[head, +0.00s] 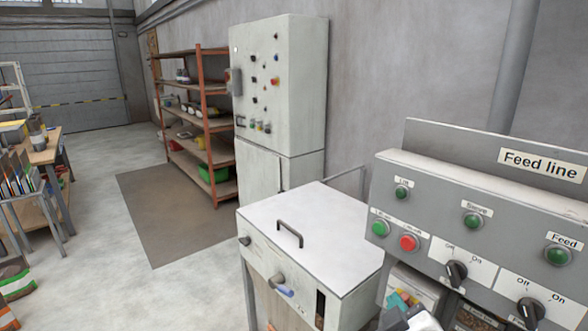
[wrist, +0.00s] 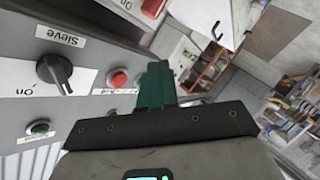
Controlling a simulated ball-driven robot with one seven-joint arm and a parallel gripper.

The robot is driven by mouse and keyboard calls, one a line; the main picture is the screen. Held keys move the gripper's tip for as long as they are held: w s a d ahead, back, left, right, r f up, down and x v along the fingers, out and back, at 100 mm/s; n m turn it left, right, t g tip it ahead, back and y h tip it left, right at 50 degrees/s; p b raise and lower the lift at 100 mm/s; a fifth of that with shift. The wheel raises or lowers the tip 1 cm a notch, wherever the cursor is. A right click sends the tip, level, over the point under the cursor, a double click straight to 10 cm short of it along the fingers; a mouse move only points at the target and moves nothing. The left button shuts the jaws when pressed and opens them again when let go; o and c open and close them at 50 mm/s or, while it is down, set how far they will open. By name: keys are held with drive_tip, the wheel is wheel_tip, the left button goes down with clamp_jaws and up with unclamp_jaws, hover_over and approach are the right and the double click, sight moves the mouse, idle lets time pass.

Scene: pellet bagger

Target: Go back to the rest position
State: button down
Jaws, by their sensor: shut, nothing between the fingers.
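My gripper (wrist: 157,66) shows in the wrist view with its green fingers shut together and nothing between them. It is in front of the grey control panel, close to a red button (wrist: 119,79) and to the right of a black knob (wrist: 55,70) beside a label reading "Sieve". I cannot tell whether the fingertips touch the panel. In the head view the Feed line panel (head: 450,185) stands at the right with green buttons, a red button (head: 408,242) and two black knobs. My gripper's fingers cannot be made out there.
A white-topped cabinet (head: 310,225) with a handle stands left of the panel. Behind it are a tall pale control cabinet (head: 285,90) and an orange shelf rack (head: 203,100). A workbench (head: 45,150) stands at the far left. Bare floor (head: 105,235) lies between.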

drive_tip(key=s+d+f+m+g, duration=0.2)
drive_tip(key=s+d+f+g, duration=0.15)
drive_tip(key=s+f, duration=0.5)
drive_tip(key=s+d+f+m+g, duration=0.2)
drive_tip(key=s+d+f+g, duration=0.15)
drive_tip(key=s+f, duration=0.45)
drive_tip(key=s+f+m+g+y, duration=0.1)
drive_tip(key=s+f+g, duration=0.2)
drive_tip(key=s, duration=0.5)
drive_tip(key=s+f+m+g+y, duration=0.1)
drive_tip(key=s+f+m+g, duration=0.1)
drive_tip(key=s+f, duration=0.3)
drive_tip(key=s+g, duration=0.1)
drive_tip(key=s, duration=0.2)
drive_tip(key=shift+s+a+g+y, duration=0.2)
drive_tip(key=shift+s+g+y, duration=0.1)
drive_tip(key=shift+s, duration=0.05)
